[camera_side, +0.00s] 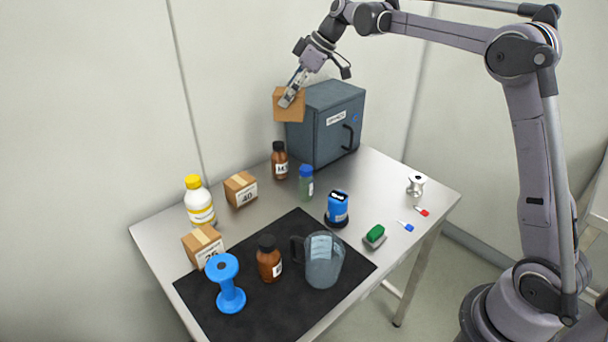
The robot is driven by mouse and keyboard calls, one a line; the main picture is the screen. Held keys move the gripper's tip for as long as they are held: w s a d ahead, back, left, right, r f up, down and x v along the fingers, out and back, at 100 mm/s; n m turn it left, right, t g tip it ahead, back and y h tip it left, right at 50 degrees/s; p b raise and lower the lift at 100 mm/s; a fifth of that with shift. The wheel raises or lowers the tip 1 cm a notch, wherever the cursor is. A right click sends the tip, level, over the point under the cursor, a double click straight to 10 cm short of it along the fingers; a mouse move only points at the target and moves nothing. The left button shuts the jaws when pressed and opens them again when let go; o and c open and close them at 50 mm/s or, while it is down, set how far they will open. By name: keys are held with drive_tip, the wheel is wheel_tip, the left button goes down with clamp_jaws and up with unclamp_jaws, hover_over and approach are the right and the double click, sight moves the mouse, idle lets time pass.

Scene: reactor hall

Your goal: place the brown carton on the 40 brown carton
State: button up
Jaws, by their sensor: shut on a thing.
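My gripper (290,97) is shut on a brown carton (287,112) and holds it in the air, in front of the upper left part of the grey cabinet in the picture. The fingers cover part of the carton's face. The 40 brown carton (240,190) stands on the table towards the back left, with its white "40" label facing front right. Its top is bare. The held carton is above it and to its right, well apart from it.
Close to the 40 carton stand a yellow-capped white bottle (199,203) and a brown bottle (280,160). Another labelled carton (203,245) stands front left. The grey cabinet (325,125) is at the back. A black mat (205,297) bears a blue spool (229,285) and a jug (323,262).

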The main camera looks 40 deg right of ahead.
sight(276, 94)
drive_tip(key=a, duration=0.1)
drive_tip(key=w+a, duration=0.1)
drive_tip(key=a, duration=0.1)
drive_tip(key=shift+w+a+f+n, duration=0.15)
drive_tip(key=shift+a+n, duration=0.15)
drive_tip(key=shift+n, duration=0.1)
wheel_tip(276, 94, down, 5)
drive_tip(key=shift+d+r, duration=0.1)
drive_tip(key=shift+r, duration=0.1)
drive_tip(key=shift+a+f, duration=0.2)
drive_tip(key=shift+f, duration=0.1)
drive_tip(key=shift+w+a+f, duration=0.75)
drive_tip(key=shift+a+f, duration=0.95)
drive_tip(key=shift+f, duration=0.1)
drive_tip(key=shift+w+a+f, duration=0.7)
drive_tip(key=shift+a+f, duration=1.05)
drive_tip(key=shift+f, duration=0.05)
drive_tip(key=shift+w+a+f, duration=0.75)
drive_tip(key=shift+a+f, duration=0.95)
drive_tip(key=shift+f, duration=0.1)
drive_tip(key=shift+f, duration=0.1)
drive_tip(key=o, duration=1.3)
drive_tip(key=shift+o, duration=0.2)
